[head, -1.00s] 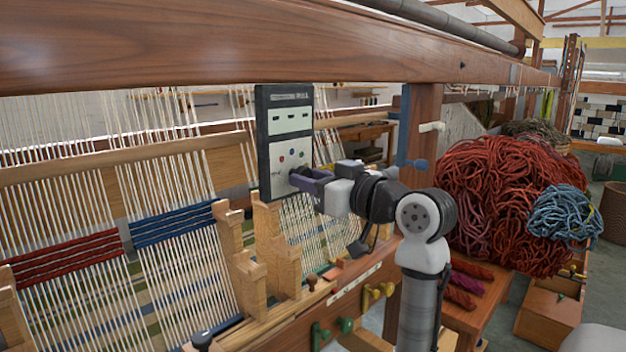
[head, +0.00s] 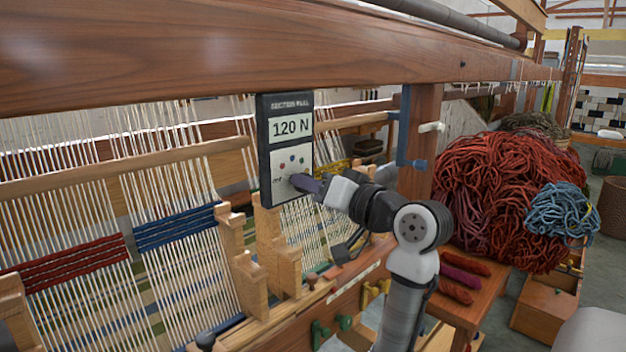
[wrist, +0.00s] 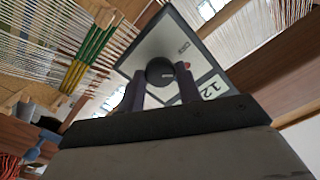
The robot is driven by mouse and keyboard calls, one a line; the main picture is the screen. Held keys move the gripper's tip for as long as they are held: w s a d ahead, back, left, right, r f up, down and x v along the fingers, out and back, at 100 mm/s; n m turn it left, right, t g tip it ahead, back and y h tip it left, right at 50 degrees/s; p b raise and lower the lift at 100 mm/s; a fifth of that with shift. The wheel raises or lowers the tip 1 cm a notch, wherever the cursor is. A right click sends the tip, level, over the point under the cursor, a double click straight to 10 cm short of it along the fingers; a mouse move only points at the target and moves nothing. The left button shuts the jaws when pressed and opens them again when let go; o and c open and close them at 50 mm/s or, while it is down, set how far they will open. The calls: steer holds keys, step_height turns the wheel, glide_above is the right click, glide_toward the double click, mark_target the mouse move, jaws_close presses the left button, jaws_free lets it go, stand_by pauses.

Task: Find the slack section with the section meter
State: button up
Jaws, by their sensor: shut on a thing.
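The section meter (head: 286,150) is a dark upright panel on the loom with a pale face. Its display reads 120 N, with several coloured dots below. My gripper (head: 303,186) is at its lower right. In the wrist view my fingers are shut on a round dark knob (wrist: 160,70) on the meter's face; part of the display shows there beside the right finger. Warp sections of pale threads carry a red band (head: 70,262) and a blue band (head: 176,228). A section with green and yellow bands (wrist: 90,55) shows in the wrist view. I cannot tell which section is slack.
A thick wooden beam (head: 230,48) runs above my arm. Wooden posts (head: 272,245) stand below the meter. A big heap of red wool (head: 490,190) with a blue skein (head: 562,212) is at the right, near a small table with skeins (head: 462,272).

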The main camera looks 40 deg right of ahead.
steer(key=shift+m+p, duration=0.3)
steer(key=shift+m, duration=0.3)
steer(key=o, duration=1)
steer(key=s+d+b, duration=0.1)
steer(key=s+b, duration=0.2)
steer(key=s, duration=1.1)
steer(key=shift+b, duration=0.4)
